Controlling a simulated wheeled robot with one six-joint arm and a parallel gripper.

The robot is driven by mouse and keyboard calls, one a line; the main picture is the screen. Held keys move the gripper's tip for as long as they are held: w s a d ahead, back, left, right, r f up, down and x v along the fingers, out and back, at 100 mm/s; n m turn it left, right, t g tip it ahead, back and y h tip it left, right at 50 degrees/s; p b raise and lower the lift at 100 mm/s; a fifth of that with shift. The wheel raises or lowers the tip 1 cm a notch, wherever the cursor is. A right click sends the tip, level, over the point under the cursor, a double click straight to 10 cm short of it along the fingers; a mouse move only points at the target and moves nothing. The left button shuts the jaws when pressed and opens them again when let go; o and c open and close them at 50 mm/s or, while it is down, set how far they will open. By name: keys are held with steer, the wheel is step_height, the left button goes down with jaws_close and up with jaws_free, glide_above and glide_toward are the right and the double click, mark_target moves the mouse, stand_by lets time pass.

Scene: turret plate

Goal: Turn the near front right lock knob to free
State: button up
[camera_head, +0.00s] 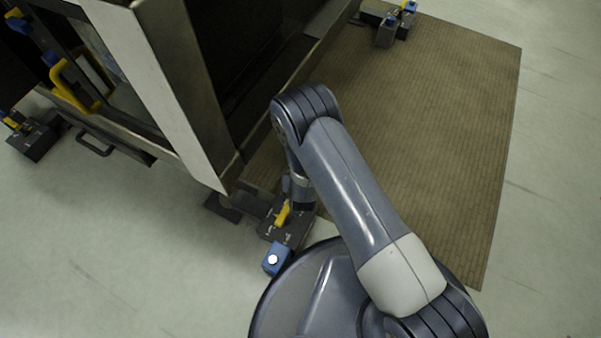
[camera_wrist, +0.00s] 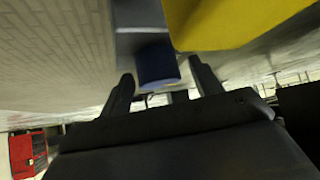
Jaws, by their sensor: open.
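The near lock unit (camera_head: 290,234) is a dark block on the floor at the machine's corner, with small white marks on top. It carries a yellow lever (camera_head: 282,214) and a blue part with a white round spot (camera_head: 274,259). In the wrist view a dark blue cylindrical knob (camera_wrist: 157,67) shows between and just beyond the fingertips. A large yellow part (camera_wrist: 240,22) fills the upper right there. My gripper (camera_wrist: 165,82) is open, with a finger on each side of the knob; contact cannot be told. In the head view my arm hides most of the gripper.
The dark machine with a pale edge panel (camera_head: 175,90) stands just left of my arm. Another lock unit (camera_head: 390,28) is at the far right corner and one (camera_head: 32,140) at the left. A brown ribbed mat (camera_head: 450,120) lies right of my arm. A red object (camera_wrist: 28,153) shows lower left.

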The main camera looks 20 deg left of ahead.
steer(key=p+v, duration=0.4)
steer(key=v, duration=0.6)
steer(key=shift+s+r, duration=0.2)
steer(key=shift+r, duration=0.05)
